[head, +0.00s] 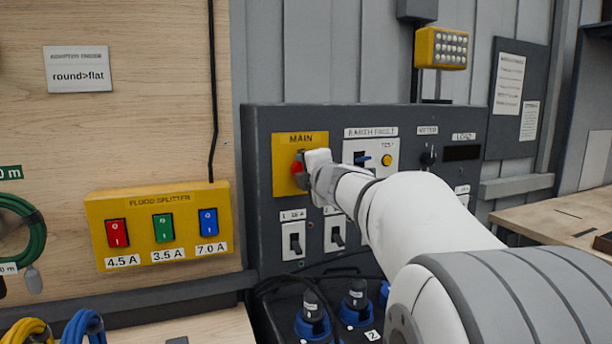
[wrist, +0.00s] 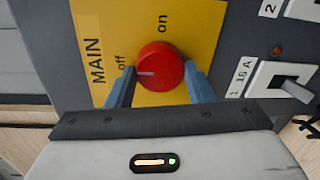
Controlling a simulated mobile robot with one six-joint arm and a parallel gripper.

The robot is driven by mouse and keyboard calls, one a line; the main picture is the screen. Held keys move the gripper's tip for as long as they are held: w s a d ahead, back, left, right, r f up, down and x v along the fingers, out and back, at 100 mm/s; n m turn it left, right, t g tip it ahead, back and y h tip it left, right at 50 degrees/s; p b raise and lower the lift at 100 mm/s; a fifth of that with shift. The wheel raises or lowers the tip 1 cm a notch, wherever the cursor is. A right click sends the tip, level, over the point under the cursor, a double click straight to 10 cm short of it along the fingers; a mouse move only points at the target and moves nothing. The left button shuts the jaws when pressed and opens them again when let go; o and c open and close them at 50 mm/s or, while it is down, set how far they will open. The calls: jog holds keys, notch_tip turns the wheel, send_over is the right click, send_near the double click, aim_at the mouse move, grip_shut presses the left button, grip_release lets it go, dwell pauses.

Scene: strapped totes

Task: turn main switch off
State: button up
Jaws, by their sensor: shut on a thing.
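The main switch is a red round knob (wrist: 160,66) on a yellow plate (wrist: 205,25) marked MAIN. In the wrist view the plate reads sideways, with "off" left of the knob and "on" above it. The knob's pale mark points left, towards the "off" side. My gripper (wrist: 160,88) is shut on the knob, with one blue-grey finger on either side of it. In the head view my gripper (head: 303,172) reaches the yellow MAIN plate (head: 284,146) from the right and hides most of the knob (head: 297,167).
An earth fault unit (head: 384,156) is right of my gripper. A flood splitter box (head: 160,203) hangs at the left.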

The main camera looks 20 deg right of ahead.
jog(key=shift+n, duration=0.3)
jog(key=o, duration=1)
jog(key=shift+c, duration=0.2)
jog(key=s, duration=0.7)
jog(key=shift+s+r+p, duration=0.25)
jog(key=shift+s+p, duration=0.1)
jog(key=shift+p, duration=0.05)
